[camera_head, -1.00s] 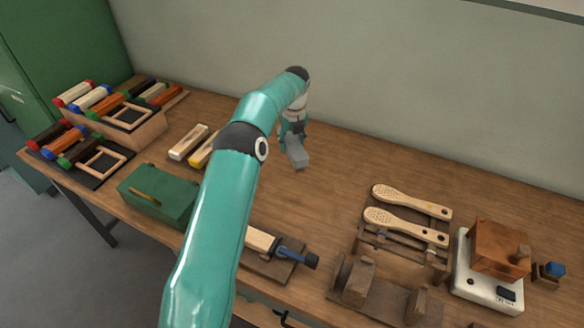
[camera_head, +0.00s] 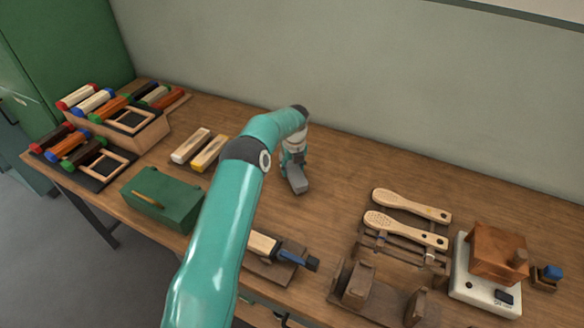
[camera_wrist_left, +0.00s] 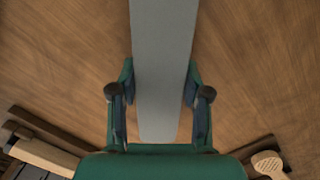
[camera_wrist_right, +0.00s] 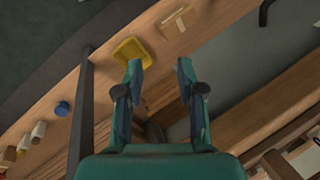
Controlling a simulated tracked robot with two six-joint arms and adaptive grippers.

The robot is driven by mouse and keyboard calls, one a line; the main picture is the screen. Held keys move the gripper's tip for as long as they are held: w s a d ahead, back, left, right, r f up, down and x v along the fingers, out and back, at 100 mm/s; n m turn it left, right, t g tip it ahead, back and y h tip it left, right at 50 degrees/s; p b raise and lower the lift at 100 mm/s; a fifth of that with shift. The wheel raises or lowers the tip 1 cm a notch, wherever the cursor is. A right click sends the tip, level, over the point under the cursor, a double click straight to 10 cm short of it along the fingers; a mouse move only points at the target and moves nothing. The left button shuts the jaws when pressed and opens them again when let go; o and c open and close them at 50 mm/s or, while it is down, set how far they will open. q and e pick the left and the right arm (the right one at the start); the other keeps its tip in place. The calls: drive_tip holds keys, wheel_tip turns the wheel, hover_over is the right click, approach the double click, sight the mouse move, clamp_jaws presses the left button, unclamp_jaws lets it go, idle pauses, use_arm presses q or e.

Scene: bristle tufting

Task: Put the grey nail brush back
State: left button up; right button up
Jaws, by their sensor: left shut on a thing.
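The grey nail brush (camera_head: 298,184) is a long flat grey block, held by my left gripper (camera_head: 293,164) over the bare middle of the table. In the left wrist view the brush (camera_wrist_left: 163,60) runs lengthwise between the two fingers of the left gripper (camera_wrist_left: 162,90), which are shut on its sides. Its underside is hidden; I cannot tell whether it touches the table. My right gripper (camera_wrist_right: 160,75) shows in the right wrist view, fingers apart with nothing between them. It is not clearly visible in the head view.
White (camera_head: 190,145) and yellow (camera_head: 209,153) blocks lie left of the brush. A green box (camera_head: 160,198) stands nearer the front. Racks of coloured-ended blocks (camera_head: 115,120) fill the far left. Wooden brushes (camera_head: 410,204) and a white scale (camera_head: 486,287) are at right. The table's back middle is clear.

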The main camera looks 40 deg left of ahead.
sight(294, 169)
use_arm(q)
drive_tip(key=o, duration=0.7)
drive_tip(key=shift+f, duration=0.1)
drive_tip(key=shift+c, duration=0.2)
drive_tip(key=o, duration=0.5)
drive_tip(key=shift+c, duration=0.2)
drive_tip(key=r, duration=0.3)
drive_tip(key=r+b, duration=0.1)
drive_tip(key=r, duration=0.3)
drive_tip(key=d+r, duration=0.1)
drive_tip(key=r, duration=0.2)
drive_tip(key=shift+s+r, duration=0.25)
drive_tip(key=shift+r, duration=0.15)
drive_tip(key=shift+s+d+r, duration=0.1)
drive_tip(key=shift+d+r, duration=0.05)
drive_tip(key=shift+r, duration=0.55)
